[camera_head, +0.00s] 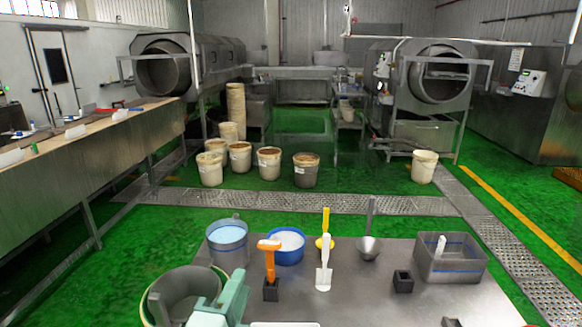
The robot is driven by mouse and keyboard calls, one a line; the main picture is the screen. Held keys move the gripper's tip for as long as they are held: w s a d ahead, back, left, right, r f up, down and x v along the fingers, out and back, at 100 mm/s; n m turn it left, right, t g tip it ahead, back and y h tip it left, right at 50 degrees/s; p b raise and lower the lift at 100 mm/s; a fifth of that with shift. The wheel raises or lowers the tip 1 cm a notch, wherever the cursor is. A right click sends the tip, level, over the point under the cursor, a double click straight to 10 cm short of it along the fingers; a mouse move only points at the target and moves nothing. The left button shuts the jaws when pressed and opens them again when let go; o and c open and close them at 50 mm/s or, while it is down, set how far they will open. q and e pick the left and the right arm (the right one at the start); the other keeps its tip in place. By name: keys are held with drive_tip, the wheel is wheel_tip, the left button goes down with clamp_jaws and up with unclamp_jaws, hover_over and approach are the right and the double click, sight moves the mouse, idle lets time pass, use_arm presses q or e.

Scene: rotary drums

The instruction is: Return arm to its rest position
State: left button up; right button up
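My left gripper (228,302) is a pale mint shape at the bottom edge, left of the picture's middle. It is in front of a grey round tub (172,292) and covers part of it. Its fingers are not clear, so I cannot tell whether it is open or shut, or whether it holds anything. I cannot make out my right gripper.
A grey table (345,290) carries a bucket of blue contents (227,245), a blue bowl of white powder (287,246), an orange-handled tool (269,262), a white scoop (324,270), a funnel (368,248) and a grey bin (450,262). Buckets and drums stand beyond.

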use_arm(q)
drive_tip(key=s+a+f+n+g+y, duration=0.8)
drive_tip(key=s+a+f+n+g, duration=0.4)
drive_tip(key=s+a+f, duration=0.75)
drive_tip(key=s+d+f+g+h+b, duration=0.1)
drive_tip(key=s+d+f+h+b, duration=0.1)
drive_tip(key=f, duration=1.4)
drive_tip(key=s+d+f+g+h+b, duration=0.1)
drive_tip(key=f+g+b, duration=0.1)
drive_tip(key=f, duration=1.3)
drive_tip(key=s+f+n+g+h+b, duration=0.1)
drive_tip(key=s+f+n+g+b, duration=0.1)
drive_tip(key=s+f, duration=1.4)
drive_tip(key=s+n, duration=0.1)
drive_tip(key=s, duration=0.2)
drive_tip(key=shift+f+n+g, duration=0.3)
drive_tip(key=shift+f, duration=0.05)
drive_tip(key=shift+w, duration=0.15)
